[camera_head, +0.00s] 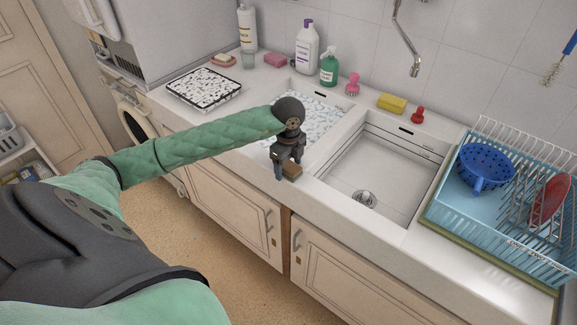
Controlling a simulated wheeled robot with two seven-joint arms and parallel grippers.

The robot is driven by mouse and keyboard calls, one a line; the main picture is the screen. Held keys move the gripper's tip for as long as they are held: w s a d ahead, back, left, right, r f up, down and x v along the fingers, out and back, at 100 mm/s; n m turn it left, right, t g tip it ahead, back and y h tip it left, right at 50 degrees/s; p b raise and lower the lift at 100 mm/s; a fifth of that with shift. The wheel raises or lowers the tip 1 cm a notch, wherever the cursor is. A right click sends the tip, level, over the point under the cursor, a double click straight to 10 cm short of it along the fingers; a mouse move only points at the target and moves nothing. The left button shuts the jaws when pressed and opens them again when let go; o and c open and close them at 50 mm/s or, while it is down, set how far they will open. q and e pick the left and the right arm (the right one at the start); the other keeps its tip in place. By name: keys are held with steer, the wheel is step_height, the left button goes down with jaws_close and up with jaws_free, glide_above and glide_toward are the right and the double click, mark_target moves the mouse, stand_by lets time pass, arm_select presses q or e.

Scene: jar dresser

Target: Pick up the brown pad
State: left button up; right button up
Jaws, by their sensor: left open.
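The brown pad (292,172) is a small block on the front rim of the sink counter, near the divider between the two basins. My left gripper (284,169) points down right at the pad, with its jaws open. One finger shows to the left of the pad, and the gripper hides part of the pad's top. I cannot tell whether the fingers touch it. My right gripper is out of view.
The left basin (308,112) holds pale speckled contents; the right basin (378,160) looks empty. A blue dish rack (437,215) stands at the right. Bottles, a yellow sponge (391,103) and a pink sponge (276,60) line the back. A speckled tray (204,89) lies left.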

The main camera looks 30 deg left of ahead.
mark_target(289, 164)
arm_select(q)
steer(key=shift+f, duration=0.15)
steer(key=c, duration=1.1)
steer(key=shift+o, duration=0.2)
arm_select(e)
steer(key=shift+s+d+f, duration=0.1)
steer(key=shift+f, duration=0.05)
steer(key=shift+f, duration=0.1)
